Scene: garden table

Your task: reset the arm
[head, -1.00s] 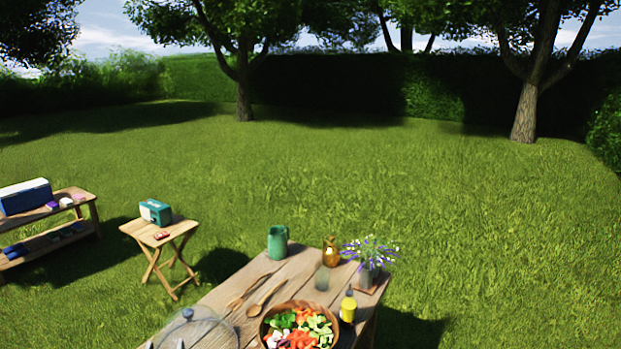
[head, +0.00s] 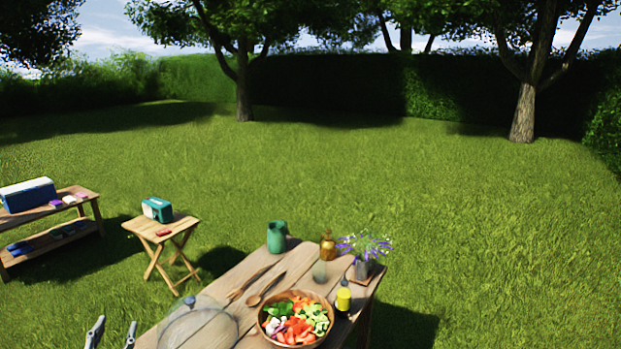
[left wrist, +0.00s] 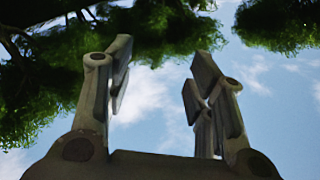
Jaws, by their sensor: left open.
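My left gripper (head: 111,334) shows at the bottom edge of the head view, left of the wooden table (head: 228,269). Only its two fingertips are in the picture, pointing up and set apart. In the left wrist view the same gripper (left wrist: 160,80) is open and empty, with sky and tree leaves between and behind its fingers. It touches nothing that I can see. The rest of my left arm is hidden below the picture. My right gripper is in neither view.
The table holds a salad bowl (head: 265,330), a clear round lid (head: 200,328), wooden servers (head: 262,289), a green jug (head: 277,237), a yellow bottle (head: 343,298) and a flower pot (head: 364,268). A folding stool (head: 160,229) with a radio stands left. Open lawn lies beyond.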

